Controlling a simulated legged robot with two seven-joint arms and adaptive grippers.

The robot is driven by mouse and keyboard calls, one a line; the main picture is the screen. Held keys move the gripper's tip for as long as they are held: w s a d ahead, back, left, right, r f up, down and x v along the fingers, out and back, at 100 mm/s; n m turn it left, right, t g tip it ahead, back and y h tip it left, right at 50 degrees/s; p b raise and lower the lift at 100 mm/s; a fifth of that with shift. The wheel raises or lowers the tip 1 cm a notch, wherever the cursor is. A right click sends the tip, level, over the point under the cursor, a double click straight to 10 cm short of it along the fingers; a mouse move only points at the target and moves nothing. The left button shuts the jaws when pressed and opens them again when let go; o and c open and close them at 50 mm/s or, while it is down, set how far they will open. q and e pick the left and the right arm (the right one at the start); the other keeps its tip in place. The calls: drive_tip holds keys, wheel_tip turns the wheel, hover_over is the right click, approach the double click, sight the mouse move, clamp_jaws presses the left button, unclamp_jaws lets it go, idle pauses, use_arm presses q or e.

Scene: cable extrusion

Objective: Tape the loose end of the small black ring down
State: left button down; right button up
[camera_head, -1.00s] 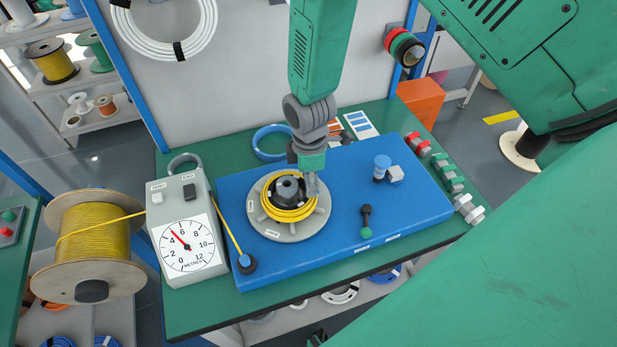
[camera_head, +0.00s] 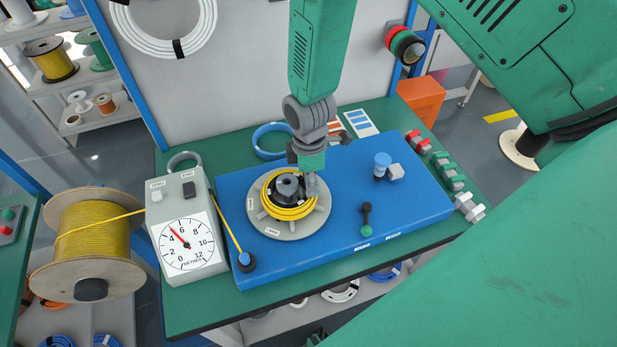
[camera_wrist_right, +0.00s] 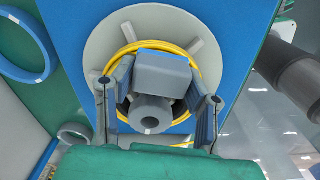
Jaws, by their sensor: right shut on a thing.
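A coil of yellow cable (camera_head: 290,213) lies around the dark hub of a round grey winder plate (camera_head: 259,222). My right gripper (camera_head: 311,186) reaches down from above onto the winder. I see no left gripper.
The winder sits on a blue board (camera_head: 340,225) on a green bench. The meter box (camera_head: 185,235) and a yellow cable spool (camera_head: 92,240) stand left. A blue ring (camera_head: 268,143) lies behind; a blue-topped post (camera_head: 382,162) and a green-tipped lever (camera_head: 366,218) stand right.

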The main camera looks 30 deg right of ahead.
drive_tip(key=shift+f, duration=0.15)
drive_tip(key=o, duration=1.2)
drive_tip(key=shift+c, duration=0.2)
